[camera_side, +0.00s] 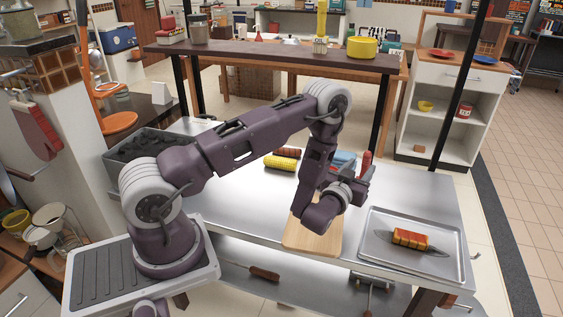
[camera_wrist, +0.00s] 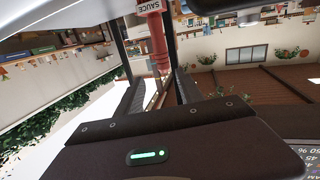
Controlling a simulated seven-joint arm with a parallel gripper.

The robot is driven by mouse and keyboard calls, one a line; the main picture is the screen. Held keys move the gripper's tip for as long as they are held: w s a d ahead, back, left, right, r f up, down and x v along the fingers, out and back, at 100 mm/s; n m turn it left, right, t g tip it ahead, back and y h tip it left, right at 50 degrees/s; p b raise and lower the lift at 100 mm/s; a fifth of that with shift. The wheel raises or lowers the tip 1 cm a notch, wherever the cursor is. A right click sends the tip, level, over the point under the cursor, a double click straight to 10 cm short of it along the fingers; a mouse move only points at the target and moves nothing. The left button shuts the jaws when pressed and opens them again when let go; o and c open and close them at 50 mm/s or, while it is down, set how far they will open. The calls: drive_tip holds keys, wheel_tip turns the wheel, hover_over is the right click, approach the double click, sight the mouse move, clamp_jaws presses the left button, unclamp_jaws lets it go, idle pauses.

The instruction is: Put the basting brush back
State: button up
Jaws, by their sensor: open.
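I cannot make out the basting brush for certain. A long brown-handled tool (camera_side: 264,273) lies on the lower shelf and may be it; its type is too small to tell. My gripper (camera_side: 362,176) is open, above the steel table near the cutting board, pointing away from the side camera. A red sauce bottle (camera_side: 366,160) shows right at the gripper. In the wrist view the sauce bottle (camera_wrist: 156,35) appears between the open fingers; whether it touches them I cannot tell.
A wooden cutting board (camera_side: 315,237) lies under my wrist. A metal tray (camera_side: 455,270) with a skewer (camera_side: 411,239) sits to the right. Corn (camera_side: 281,163) lies behind the arm. A dark raised shelf (camera_side: 270,54) spans the back. Bare table lies left of the board.

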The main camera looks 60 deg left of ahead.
drive_tip(key=w+d+r+g+h, duration=0.2)
drive_tip(key=d+r+h, duration=0.25)
drive_tip(key=r, duration=0.75)
drive_tip(key=s+d+r+m+g+h, duration=0.2)
drive_tip(key=s+d+r+h, duration=0.1)
drive_tip(key=s+d+r, duration=0.4)
drive_tip(key=s+d+r+m+g, duration=0.1)
drive_tip(key=s+m+g, duration=0.1)
drive_tip(key=s, duration=1.3)
drive_tip(key=s+d+r+m+g+h, duration=0.1)
drive_tip(key=s+m+g, duration=0.1)
drive_tip(key=s, duration=1.4)
drive_tip(key=shift+r+g, duration=0.3)
drive_tip(key=shift+g, duration=0.4)
